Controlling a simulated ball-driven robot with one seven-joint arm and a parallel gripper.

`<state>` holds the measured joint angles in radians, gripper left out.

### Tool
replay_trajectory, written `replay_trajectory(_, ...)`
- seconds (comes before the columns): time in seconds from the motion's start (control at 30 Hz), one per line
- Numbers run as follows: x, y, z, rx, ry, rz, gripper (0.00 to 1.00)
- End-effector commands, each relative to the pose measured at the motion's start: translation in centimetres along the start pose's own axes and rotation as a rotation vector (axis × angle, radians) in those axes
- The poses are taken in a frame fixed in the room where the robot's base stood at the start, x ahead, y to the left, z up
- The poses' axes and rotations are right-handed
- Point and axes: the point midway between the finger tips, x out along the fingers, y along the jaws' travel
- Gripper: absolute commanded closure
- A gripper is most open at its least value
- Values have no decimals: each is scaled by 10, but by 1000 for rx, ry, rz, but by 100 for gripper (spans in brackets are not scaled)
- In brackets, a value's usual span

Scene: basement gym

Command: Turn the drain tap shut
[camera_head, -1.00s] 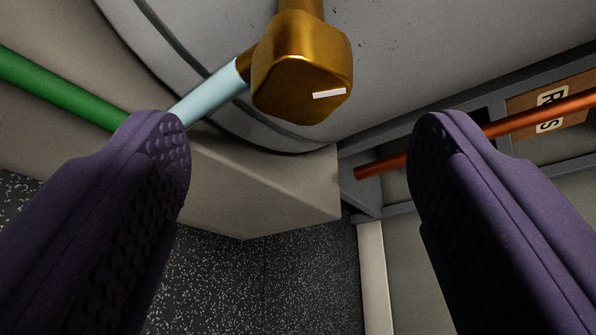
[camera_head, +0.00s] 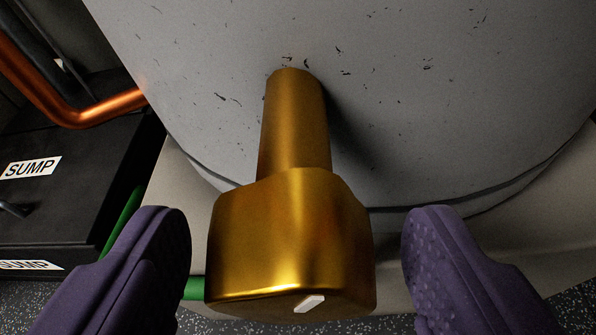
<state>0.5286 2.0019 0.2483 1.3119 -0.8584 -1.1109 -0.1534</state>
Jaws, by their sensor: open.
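The drain tap is a brass knob (camera_head: 290,235) with faceted sides on a round brass stem (camera_head: 293,120), which comes out of a scuffed grey tank (camera_head: 430,90). A short white mark (camera_head: 309,303) shows on the knob's end face. My gripper (camera_head: 296,225) is open, with one purple finger on each side of the knob. A gap shows between the knob and each fingertip. The light-blue lever is not in view, and I cannot tell where it points.
A black box labelled SUMP (camera_head: 75,180) stands at the left, below a copper pipe (camera_head: 75,105). A green pipe (camera_head: 125,220) runs behind the left finger and the knob. Speckled dark floor (camera_head: 50,295) shows at the bottom.

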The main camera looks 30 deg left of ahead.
Motion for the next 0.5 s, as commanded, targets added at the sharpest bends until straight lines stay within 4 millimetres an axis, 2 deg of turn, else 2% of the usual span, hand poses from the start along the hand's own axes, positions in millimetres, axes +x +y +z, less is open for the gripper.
replay_trajectory(0.13, 12, 0, 1, -2, 0, 0, 27)
replay_trajectory(0.37, 14, 0, -1, -1, 0, 0, 27)
replay_trajectory(0.4, 14, 0, -1, -2, 0, 0, 29)
replay_trajectory(0.5, 13, 0, -1, -2, 0, 0, 52)
